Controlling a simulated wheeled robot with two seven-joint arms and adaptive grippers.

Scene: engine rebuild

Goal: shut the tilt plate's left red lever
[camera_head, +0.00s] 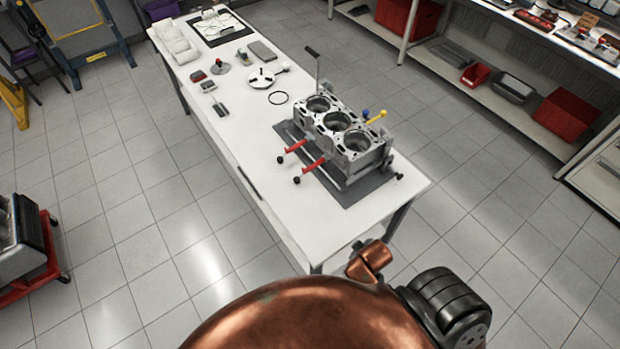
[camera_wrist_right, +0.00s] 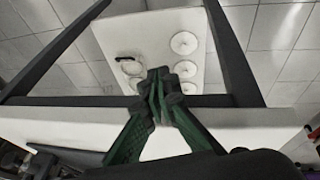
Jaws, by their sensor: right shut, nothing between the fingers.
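The engine block (camera_head: 341,130) sits on the dark tilt plate (camera_head: 366,190) on the white table. Two red levers stick out from the plate's near-left side. The left red lever (camera_head: 296,147) is farther left and farther back; the other red lever (camera_head: 313,165) is nearer. Both point toward the table's left edge with dark round knobs close by. Whether they are latched is too small to tell. My right gripper (camera_wrist_right: 158,82) shows in the right wrist view with its green fingers together and empty, away from the levers. My left gripper is not in view.
A yellow-handled lever (camera_head: 377,117) rises behind the block. In the right wrist view, dark bars frame a white panel (camera_wrist_right: 152,28) with round discs.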

